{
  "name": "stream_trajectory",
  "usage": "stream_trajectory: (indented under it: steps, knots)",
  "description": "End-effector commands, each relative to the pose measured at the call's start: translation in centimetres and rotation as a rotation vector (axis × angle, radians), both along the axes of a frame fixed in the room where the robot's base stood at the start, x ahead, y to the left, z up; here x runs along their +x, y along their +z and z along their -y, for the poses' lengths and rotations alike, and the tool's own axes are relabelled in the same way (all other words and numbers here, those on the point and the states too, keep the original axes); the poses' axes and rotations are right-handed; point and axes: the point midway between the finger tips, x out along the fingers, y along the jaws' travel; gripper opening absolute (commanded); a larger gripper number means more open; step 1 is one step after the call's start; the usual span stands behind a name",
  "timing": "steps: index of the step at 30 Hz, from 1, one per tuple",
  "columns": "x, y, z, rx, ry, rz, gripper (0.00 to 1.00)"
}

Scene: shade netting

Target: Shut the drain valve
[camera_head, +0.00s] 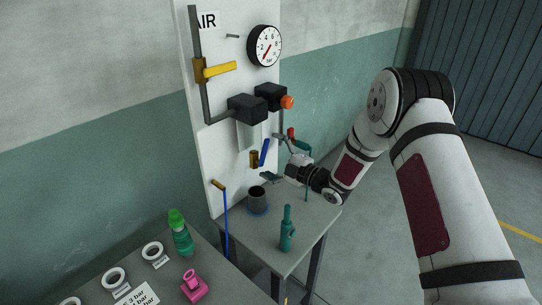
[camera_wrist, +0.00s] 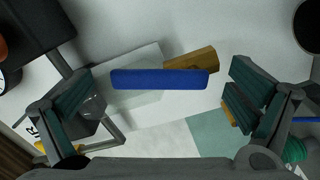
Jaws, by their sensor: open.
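A brass valve (camera_head: 254,159) with a blue lever (camera_head: 265,152) sits low on the white panel, below the black filter units; I take it as the drain valve. In the head view the lever stands nearly upright, leaning right. In the wrist view the blue lever (camera_wrist: 160,79) lies across the picture between my fingers, with its brass body (camera_wrist: 193,60) behind its right end. My gripper (camera_head: 286,163) is open in front of the valve; it also shows in the wrist view (camera_wrist: 160,92). Both fingers appear apart from the lever, with gaps at its ends.
Above are a brass valve with a yellow lever (camera_head: 220,69), a gauge (camera_head: 264,46) and black units (camera_head: 248,108) with an orange knob (camera_head: 287,102).

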Motion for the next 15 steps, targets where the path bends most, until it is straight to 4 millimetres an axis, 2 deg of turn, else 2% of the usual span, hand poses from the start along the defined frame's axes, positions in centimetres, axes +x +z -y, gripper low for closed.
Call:
stream_trajectory:
  steps: [5, 13, 14, 15]
  knots:
    - [0.00, 0.00, 0.01, 0.000, 0.000, 0.000, 0.98]
    - [0.00, 0.01, 0.02, 0.000, 0.000, 0.000, 0.37]
    - [0.00, 0.01, 0.02, 0.000, 0.000, 0.000, 0.30]
    - [0.00, 0.01, 0.02, 0.000, 0.000, 0.000, 0.30]
